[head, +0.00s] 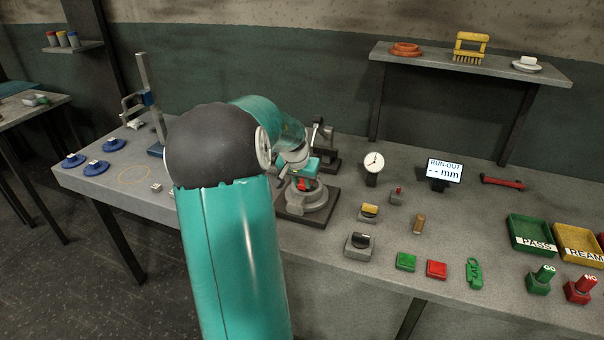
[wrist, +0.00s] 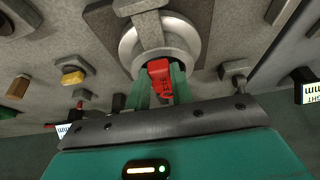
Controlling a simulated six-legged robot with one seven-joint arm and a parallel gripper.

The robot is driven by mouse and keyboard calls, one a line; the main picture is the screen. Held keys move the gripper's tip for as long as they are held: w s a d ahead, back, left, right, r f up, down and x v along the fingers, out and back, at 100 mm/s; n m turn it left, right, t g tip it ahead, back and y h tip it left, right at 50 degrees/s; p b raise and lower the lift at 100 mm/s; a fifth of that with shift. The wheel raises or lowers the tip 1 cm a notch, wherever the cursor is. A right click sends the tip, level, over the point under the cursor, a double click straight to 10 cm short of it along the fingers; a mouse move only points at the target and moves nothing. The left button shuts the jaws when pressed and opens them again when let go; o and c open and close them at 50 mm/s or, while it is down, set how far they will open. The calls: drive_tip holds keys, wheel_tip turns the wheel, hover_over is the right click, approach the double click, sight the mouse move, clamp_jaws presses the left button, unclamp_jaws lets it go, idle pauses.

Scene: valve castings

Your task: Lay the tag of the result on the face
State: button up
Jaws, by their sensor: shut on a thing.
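My gripper (wrist: 161,84) is shut on a red tag (wrist: 159,70), which shows between its two teal fingers in the wrist view. In the head view my gripper (head: 305,176) and the red tag (head: 303,185) are low over a round grey casting (head: 306,203) on a dark base plate. In the wrist view the tag overlaps the near rim of the casting's round face (wrist: 188,38). I cannot tell whether the tag touches the face. A green tag (head: 474,273) lies on the bench at the right front.
The run-out display (head: 443,172) reads "-- mm". A dial gauge (head: 374,164) stands right of the casting. The green PASS tray (head: 533,236) is at the right. Blue discs (head: 94,168) lie at the left.

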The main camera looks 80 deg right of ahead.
drive_tip(key=shift+f, duration=0.4)
drive_tip(key=shift+f, duration=0.2)
idle(0.3)
drive_tip(key=o, duration=1)
drive_tip(key=shift+o, duration=0.2)
drive_tip(key=shift+r, duration=0.1)
drive_tip(key=v, duration=1.3)
drive_tip(key=shift+r, duration=0.25)
drive_tip(key=shift+a, duration=0.1)
